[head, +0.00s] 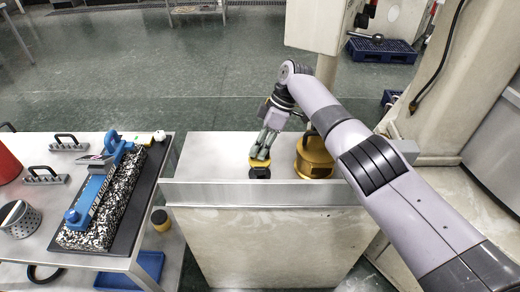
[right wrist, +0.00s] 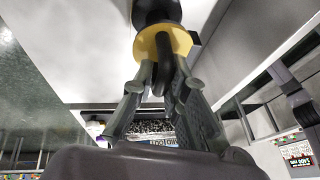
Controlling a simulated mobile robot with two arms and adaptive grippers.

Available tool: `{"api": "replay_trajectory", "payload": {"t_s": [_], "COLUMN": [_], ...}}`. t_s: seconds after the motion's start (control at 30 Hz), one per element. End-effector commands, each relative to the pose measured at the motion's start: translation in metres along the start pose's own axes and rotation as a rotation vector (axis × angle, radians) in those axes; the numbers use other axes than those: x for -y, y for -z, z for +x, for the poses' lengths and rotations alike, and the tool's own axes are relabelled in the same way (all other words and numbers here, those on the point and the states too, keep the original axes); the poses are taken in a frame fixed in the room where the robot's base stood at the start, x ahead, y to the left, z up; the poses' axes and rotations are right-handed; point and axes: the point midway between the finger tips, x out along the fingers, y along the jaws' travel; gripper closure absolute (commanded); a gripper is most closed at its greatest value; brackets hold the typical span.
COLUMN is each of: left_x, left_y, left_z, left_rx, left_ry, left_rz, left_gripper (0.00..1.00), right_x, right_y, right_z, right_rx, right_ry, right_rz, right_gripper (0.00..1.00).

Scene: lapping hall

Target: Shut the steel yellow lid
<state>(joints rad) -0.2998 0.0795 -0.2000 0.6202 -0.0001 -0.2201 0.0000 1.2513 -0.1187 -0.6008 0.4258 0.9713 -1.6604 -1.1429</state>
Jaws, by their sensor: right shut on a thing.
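My right gripper (head: 262,155) is over the white cabinet top, near its front edge, pointing down. It is shut on the yellow lid (head: 256,161), a small round disc above a black body (head: 260,173). In the right wrist view the gripper's fingers (right wrist: 161,78) close around a dark upright piece at the face of the yellow lid (right wrist: 178,37). The black body (right wrist: 156,10) shows directly behind the lid. I cannot tell whether the lid is seated flat on it. My left gripper is not in view.
A larger yellow round container (head: 314,157) stands just right of the gripper on the cabinet (head: 215,160). The cabinet top is bare to the left. A table at left holds a speckled block (head: 118,208) with a blue tool (head: 94,190) and a perforated cup (head: 20,219).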

Motion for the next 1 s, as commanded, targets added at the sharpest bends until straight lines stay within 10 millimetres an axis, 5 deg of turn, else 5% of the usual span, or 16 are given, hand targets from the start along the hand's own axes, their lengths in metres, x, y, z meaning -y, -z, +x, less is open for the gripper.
{"api": "replay_trajectory", "payload": {"t_s": [0.27,0.3,0.57,1.0], "left_x": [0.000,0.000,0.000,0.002], "left_y": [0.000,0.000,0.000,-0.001], "left_z": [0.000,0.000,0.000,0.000], "left_rx": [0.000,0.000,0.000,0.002], "left_ry": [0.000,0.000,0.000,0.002], "left_rz": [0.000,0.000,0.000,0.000], "left_gripper": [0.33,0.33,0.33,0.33], "right_x": [0.004,0.004,0.002,0.000], "right_y": [-0.002,-0.002,-0.001,0.000], "right_z": [0.007,0.007,0.004,-0.012], "right_rx": [0.005,0.005,0.003,0.002], "right_ry": [0.018,0.018,0.011,0.002], "right_rz": [0.003,0.003,0.002,0.001], "right_gripper": [1.00,0.84,0.68,0.68]}}
